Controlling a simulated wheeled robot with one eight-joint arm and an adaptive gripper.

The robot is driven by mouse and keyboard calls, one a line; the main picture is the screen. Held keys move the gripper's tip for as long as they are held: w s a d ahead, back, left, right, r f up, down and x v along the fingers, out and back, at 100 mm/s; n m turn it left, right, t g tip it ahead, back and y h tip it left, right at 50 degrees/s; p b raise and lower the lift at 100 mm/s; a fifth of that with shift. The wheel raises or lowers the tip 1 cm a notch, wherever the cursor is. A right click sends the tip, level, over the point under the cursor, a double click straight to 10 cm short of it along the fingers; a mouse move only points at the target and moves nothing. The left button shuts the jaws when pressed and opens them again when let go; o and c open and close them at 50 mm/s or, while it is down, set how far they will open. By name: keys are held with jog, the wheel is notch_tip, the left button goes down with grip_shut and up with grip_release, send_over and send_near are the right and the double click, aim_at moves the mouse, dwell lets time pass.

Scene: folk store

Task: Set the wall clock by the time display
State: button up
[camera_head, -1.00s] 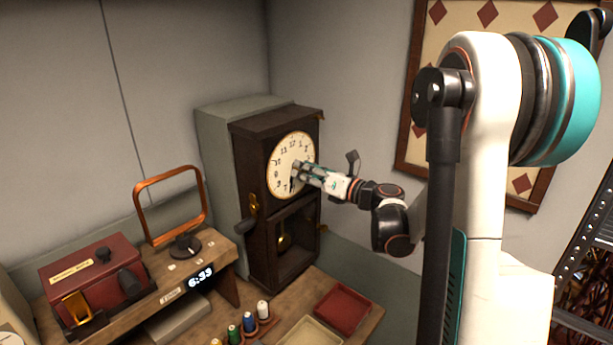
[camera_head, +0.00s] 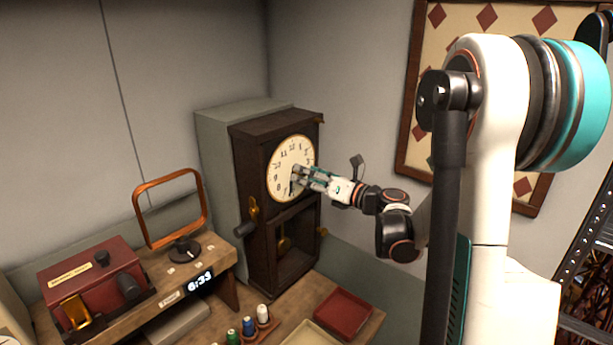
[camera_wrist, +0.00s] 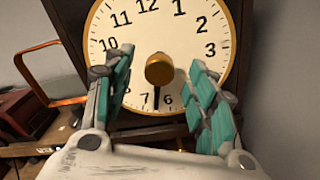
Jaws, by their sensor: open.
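The wall clock (camera_head: 239,165) is a tall dark wooden case with a round cream dial (camera_head: 285,155) and a pendulum behind the lower window. In the wrist view, the dial (camera_wrist: 118,33) fills the upper middle. A round brass knob (camera_wrist: 159,69) sits at its centre. A black hand (camera_wrist: 156,97) points down between 6 and 7; any other hand is hidden or hard to make out. My gripper (camera_wrist: 160,58) is open, its fingers on either side of the knob with gaps. The time display (camera_head: 199,283) shows white digits, about 6:33; the last digit is blurred.
A wooden shelf holds the display, a red box (camera_head: 85,268) and an orange square frame (camera_head: 140,222) on a dark base. Thread spools (camera_head: 249,325) and a red tray (camera_head: 343,311) lie on the bench below. A diamond-patterned panel (camera_head: 460,100) hangs at right.

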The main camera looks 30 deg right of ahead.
jog(key=v, duration=0.7)
jog(key=shift+b, duration=0.4)
dwell(0.4)
jog(key=a+f+n+g+h+b, duration=0.2)
jog(key=a+f+n+g+b, duration=0.3)
jog(key=a+n, duration=0.75)
jog(key=a+f+n+g+h+b, duration=0.15)
jog(key=a+f+n+b, duration=0.45)
jog(key=a+n, duration=0.6)
jog(key=s+f+n+g+h+b, duration=0.1)
jog(key=s+f+n+b, duration=0.1)
jog(key=s+f+n, duration=0.2)
jog(key=s+d+f+n+g+b, duration=0.1)
jog(key=s+f+n, duration=0.3)
jog(key=s, duration=0.7)
jog(key=s+d+f+n+g+h+b, duration=0.1)
jog(key=s+f+n+b, duration=0.2)
jog(key=s, duration=0.5)
jog(key=shift+s+f+n+h, duration=0.15)
jog(key=shift+f+n+h, duration=0.2)
jog(key=shift+f+n, duration=0.4)
jog(key=shift+r, duration=0.1)
jog(key=shift+c, duration=0.4)
